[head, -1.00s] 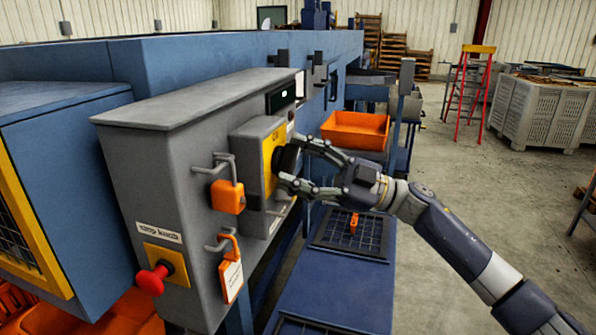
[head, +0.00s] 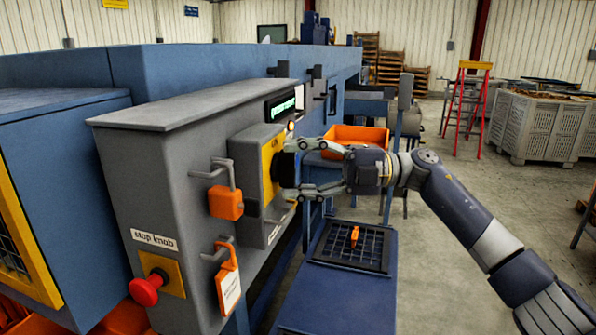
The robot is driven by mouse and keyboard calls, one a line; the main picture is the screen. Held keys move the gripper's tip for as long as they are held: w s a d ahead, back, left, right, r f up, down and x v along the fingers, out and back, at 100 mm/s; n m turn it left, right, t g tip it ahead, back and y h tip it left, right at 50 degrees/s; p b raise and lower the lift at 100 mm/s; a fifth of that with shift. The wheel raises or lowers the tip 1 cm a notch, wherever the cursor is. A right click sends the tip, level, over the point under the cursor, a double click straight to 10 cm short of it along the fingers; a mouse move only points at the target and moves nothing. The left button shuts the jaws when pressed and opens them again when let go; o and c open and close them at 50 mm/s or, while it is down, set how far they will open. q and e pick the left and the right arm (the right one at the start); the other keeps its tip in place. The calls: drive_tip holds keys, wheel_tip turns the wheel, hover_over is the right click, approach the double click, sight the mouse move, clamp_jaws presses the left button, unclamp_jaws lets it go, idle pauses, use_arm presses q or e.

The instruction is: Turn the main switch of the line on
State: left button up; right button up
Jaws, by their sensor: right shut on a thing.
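The main switch is a dark rotary knob (head: 281,167) on a yellow plate (head: 267,152), on the side of a grey switch box (head: 250,185). My right gripper (head: 290,170) is shut on this knob, its fingers above and below it; they partly hide the knob. A small display (head: 283,106) above the box shows lit green characters, too small to read. A red stop knob (head: 146,289) sits on a yellow plate at the lower left of the grey cabinet (head: 165,185). My left gripper is not in view.
An orange padlock (head: 226,203) hangs on the cabinet beside the switch, with a tagged orange lock (head: 228,283) below it. An orange crate (head: 352,142) stands behind my gripper. A blue surface with a dark grid (head: 350,248) lies below.

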drive_tip(key=shift+n, duration=0.7)
drive_tip(key=o, duration=1.1)
drive_tip(key=shift+c, duration=0.2)
drive_tip(key=d, duration=1.2)
drive_tip(key=shift+w, duration=0.45)
